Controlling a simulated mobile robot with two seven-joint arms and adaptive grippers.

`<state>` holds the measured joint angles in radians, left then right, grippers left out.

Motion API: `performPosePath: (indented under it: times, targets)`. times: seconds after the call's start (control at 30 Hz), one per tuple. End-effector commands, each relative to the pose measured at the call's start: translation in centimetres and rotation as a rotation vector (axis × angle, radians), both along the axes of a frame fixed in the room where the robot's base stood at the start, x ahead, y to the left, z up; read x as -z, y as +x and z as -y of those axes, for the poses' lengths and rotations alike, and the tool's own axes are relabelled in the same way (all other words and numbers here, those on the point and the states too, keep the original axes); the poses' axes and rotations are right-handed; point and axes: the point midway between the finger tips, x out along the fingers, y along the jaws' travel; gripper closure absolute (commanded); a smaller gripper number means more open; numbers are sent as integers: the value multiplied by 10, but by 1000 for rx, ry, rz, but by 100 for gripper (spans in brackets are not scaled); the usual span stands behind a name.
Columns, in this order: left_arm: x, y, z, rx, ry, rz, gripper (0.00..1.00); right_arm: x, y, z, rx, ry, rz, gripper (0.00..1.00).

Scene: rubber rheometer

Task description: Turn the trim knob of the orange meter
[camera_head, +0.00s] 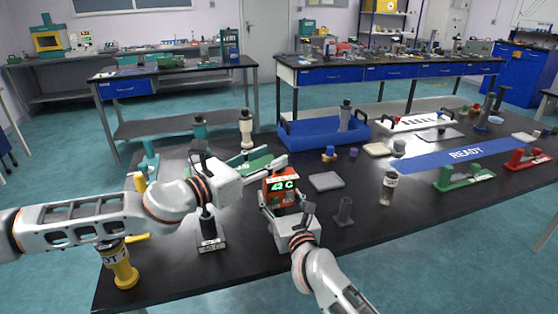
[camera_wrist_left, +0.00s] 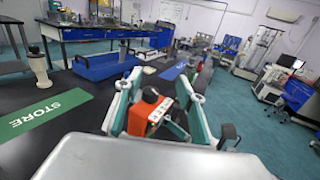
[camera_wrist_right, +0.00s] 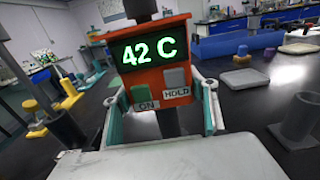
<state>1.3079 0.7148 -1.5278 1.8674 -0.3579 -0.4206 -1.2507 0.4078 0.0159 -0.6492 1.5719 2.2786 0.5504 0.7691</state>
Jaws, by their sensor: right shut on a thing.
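The orange meter (camera_head: 283,190) is held up over the black bench, its green display reading 42 C. In the right wrist view the meter (camera_wrist_right: 152,65) shows a green ON button (camera_wrist_right: 145,97) and a grey HOLD button (camera_wrist_right: 175,78). My right gripper (camera_head: 290,212) is shut on the meter from below; its fingertips are partly hidden behind it. My left gripper (camera_wrist_left: 160,80) is open, with a finger on each side of the meter's top. The black trim knob (camera_wrist_left: 150,95) stands between these fingers, with no clear contact.
A blue tray (camera_head: 300,136) stands behind, with a green STORE mat (camera_wrist_left: 43,113) beside it. A grey square plate (camera_head: 326,181), a dark cylinder holder (camera_head: 344,212) and a black-handled stamp-like item (camera_head: 210,242) are close by. A yellow stand (camera_head: 122,265) is at the left front.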

Motion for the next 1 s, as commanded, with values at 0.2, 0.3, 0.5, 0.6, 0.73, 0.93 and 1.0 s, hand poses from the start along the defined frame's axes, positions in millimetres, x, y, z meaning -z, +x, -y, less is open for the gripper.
performPosePath:
  times: [0.2, 0.3, 0.5, 0.6, 0.73, 0.93, 1.0]
  targets:
    - [29, -38, -24, -120, -3, -4, 61, 1, 0, 0, 0, 1, -1, 69]
    - [34, -49, -33, -158, -5, -3, 61, 1, 0, 0, 0, 1, -1, 69]
    - [38, -56, -39, -191, -6, 0, 61, 1, 0, 0, 0, 1, -1, 69]
    - [38, -49, -34, -193, -6, 0, 61, 1, 0, 0, 0, 1, -1, 69]
    - [37, -32, -21, -193, -6, 2, 61, 1, 0, 0, 0, 1, -1, 69]
    - [37, 0, 1, -193, -5, 3, 61, 1, 0, 0, 0, 1, -1, 69]
    - [38, 10, 8, -192, -5, 2, 61, 1, 0, 0, 0, 1, -1, 69]
